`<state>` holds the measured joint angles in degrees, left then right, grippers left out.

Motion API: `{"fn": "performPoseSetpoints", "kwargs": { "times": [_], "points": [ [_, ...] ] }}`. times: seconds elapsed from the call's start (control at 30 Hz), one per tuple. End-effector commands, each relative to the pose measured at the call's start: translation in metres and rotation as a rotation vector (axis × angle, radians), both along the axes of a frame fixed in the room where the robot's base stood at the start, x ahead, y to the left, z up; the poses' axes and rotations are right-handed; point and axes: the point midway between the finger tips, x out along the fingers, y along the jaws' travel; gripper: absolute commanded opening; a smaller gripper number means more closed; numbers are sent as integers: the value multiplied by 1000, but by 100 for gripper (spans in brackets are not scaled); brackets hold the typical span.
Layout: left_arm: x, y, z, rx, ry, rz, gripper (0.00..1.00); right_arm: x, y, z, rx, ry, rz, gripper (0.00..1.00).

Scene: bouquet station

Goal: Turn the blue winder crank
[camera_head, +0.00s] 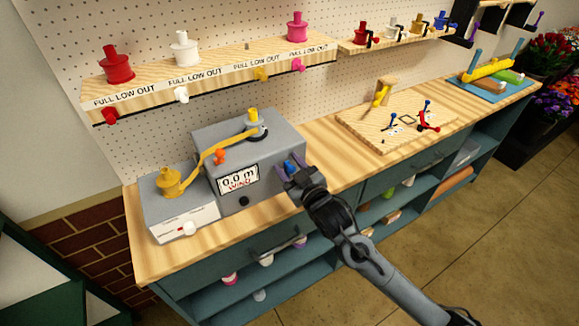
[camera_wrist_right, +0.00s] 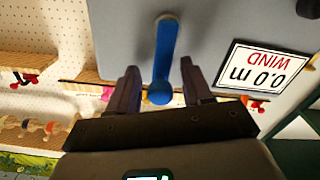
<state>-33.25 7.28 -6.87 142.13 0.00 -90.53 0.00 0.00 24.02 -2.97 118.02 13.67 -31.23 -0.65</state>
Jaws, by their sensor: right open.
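The grey winder box (camera_head: 248,142) stands on the wooden bench, its display (camera_head: 238,179) reading 0.0 m WIND. In the right wrist view the blue crank (camera_wrist_right: 165,52) is a bar running from the box face towards a rounded end between my fingers. My right gripper (camera_head: 291,173) is open at the crank, with one finger on either side and a visible gap to each in the wrist view (camera_wrist_right: 159,75). My left gripper is not in view.
A yellow ribbon spool (camera_head: 169,182) sits on a lower grey unit left of the winder, its ribbon crossing to the winder's top. A spool shelf (camera_head: 215,72) hangs above. A wooden board (camera_head: 400,125) with small tools lies to the right. Bare bench (camera_head: 330,171) lies between.

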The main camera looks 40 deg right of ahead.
Motion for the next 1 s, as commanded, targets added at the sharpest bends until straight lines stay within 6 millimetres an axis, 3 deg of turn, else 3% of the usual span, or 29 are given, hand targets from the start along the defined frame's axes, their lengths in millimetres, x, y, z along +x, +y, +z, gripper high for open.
{"fn": "performPoseSetpoints", "kwargs": {
  "times": [0.13,0.43,1.0],
  "points": [
    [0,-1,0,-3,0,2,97,0,0,0,0,0,0,47],
    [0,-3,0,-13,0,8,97,0,0,0,0,0,-1,1],
    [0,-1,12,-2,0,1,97,-1,-5,1,67,-8,-4,0]
  ]
}}
